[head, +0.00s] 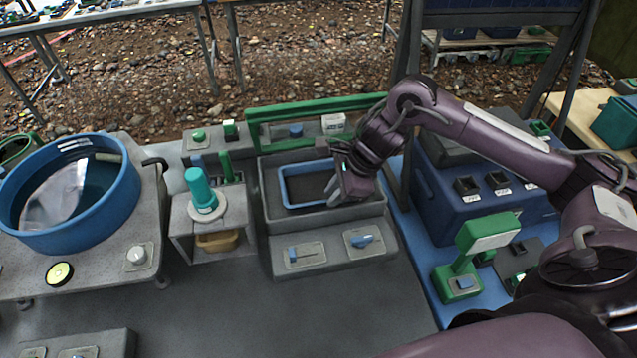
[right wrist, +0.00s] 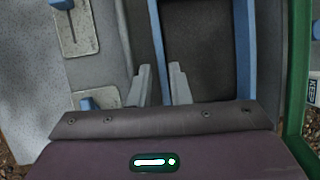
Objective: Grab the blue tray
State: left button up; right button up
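The blue tray (head: 282,187) is a shallow rectangle with a blue rim and a dark floor. It sits in a grey recessed basin (head: 267,205) at mid-scene. My right gripper (head: 333,190) reaches down over the tray's right end. In the right wrist view, my right gripper (right wrist: 159,72) is open, its two grey fingers apart. One blue rim of the tray (right wrist: 157,40) runs between the fingers. I cannot tell whether either finger touches it. The tray's opposite rim (right wrist: 243,60) lies to the right. My left gripper is not in view.
A green frame (head: 262,120) stands behind the basin. Left are a teal-knobbed stand (head: 200,188) and a large blue round pan (head: 95,228). Right are a dark blue box (head: 445,190) and a green device (head: 465,262). A slider panel (head: 330,250) is in front; grey tabletop before it is clear.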

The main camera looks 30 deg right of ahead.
aim_at(324, 201)
jog(key=shift+w+a+f, duration=0.3)
jog(key=shift+a+f, duration=0.05)
jog(key=shift+f, duration=0.2)
jog(key=shift+w+a+f, duration=0.25)
jog(key=shift+a+f, duration=0.1)
jog(key=shift+f, duration=0.6)
jog(key=shift+w, duration=0.1)
grip_shut()
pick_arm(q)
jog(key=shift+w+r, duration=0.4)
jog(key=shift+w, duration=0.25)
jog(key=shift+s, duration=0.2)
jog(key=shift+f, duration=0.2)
pick_arm(e)
jog(key=shift+r, duration=0.2)
